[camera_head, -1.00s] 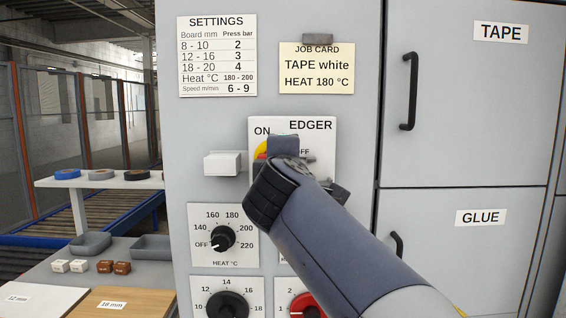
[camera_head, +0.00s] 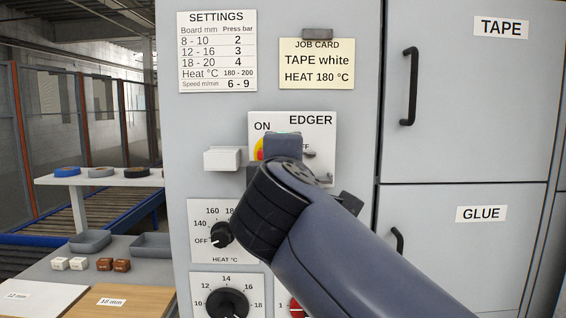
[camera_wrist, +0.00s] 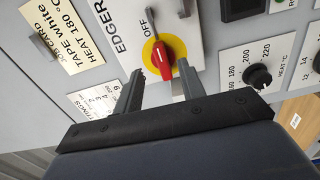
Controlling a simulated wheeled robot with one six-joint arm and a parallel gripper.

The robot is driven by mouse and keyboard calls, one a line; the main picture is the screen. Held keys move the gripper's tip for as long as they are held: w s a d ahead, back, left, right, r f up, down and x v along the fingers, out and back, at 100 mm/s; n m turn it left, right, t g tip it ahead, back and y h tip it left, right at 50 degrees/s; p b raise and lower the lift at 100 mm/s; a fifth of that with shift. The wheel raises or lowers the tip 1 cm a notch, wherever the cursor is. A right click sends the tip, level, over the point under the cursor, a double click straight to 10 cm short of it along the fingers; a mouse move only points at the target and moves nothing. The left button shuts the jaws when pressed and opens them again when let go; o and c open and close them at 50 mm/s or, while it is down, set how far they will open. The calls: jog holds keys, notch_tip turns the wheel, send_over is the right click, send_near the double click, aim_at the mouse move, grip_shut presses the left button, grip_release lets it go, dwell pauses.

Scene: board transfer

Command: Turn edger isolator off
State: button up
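The edger isolator is a red handle (camera_wrist: 162,58) on a yellow ring, on a white EDGER plate (camera_wrist: 118,18) fixed to the grey cabinet. In the wrist view the word OFF stands beyond the ring. My gripper (camera_wrist: 160,76) is open, with one finger on each side of the red handle; I cannot tell if either touches it. In the head view my gripper (camera_head: 283,147) and wrist cover most of the isolator, and only a sliver of yellow and red (camera_head: 259,149) shows at its left.
A pale block (camera_head: 222,159) juts out left of the isolator. The HEAT dial (camera_head: 221,234) sits below, partly behind my wrist. More dials are lower down. Cabinet door handles (camera_head: 409,86) stick out at the right. A bench with boards (camera_head: 120,303) is at lower left.

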jog(key=shift+s+a, duration=0.1)
jog(key=shift+s, duration=1.85)
jog(key=shift+w, duration=0.1)
jog(key=w+p, duration=0.1)
jog(key=w, duration=0.9)
jog(key=shift+w+d, duration=0.2)
jog(key=shift+w, duration=0.15)
jog(key=shift+s, duration=0.1)
